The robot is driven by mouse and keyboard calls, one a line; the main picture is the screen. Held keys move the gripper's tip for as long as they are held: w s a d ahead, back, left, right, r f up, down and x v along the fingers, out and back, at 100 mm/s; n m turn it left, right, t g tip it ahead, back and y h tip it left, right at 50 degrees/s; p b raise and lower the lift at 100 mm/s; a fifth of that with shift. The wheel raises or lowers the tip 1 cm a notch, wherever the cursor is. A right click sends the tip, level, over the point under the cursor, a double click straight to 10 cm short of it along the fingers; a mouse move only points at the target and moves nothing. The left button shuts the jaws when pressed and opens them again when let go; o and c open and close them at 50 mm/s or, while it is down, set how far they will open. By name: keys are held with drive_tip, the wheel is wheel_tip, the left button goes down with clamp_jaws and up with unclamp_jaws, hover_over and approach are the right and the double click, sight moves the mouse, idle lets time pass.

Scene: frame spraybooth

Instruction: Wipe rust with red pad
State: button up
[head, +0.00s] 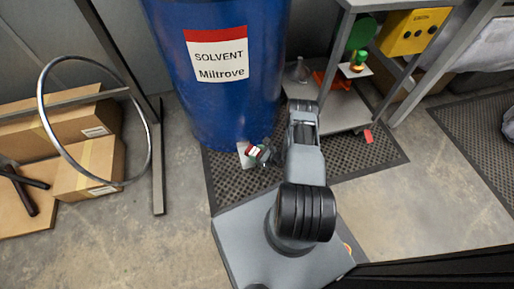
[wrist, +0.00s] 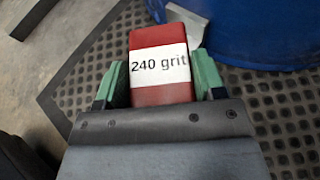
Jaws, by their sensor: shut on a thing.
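The red pad (wrist: 160,40) has a white label reading "240 grit". My gripper (wrist: 159,65) is shut on it, with one green finger at each side. In the head view my gripper (head: 260,153) is low over the dark mat, in front of the blue drum, and the red pad (head: 253,150) shows small at its tip. A pale grey plate (head: 243,162) lies partly hidden beside and under the pad, near the drum's foot. It also shows beyond the pad in the wrist view (wrist: 187,22). I cannot tell whether pad and plate touch. I cannot make out any rust.
The blue drum (head: 223,108), labelled "SOLVENT Miltrove", stands right behind my gripper. A grey cart (head: 333,112) with small items stands at right. Cardboard boxes (head: 92,165) and a metal ring (head: 43,115) are at left. A perforated mat (head: 228,180) covers the floor here.

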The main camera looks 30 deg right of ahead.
sight(257, 153)
drive_tip(key=shift+r+p, duration=0.85)
drive_tip(key=shift+r, duration=0.65)
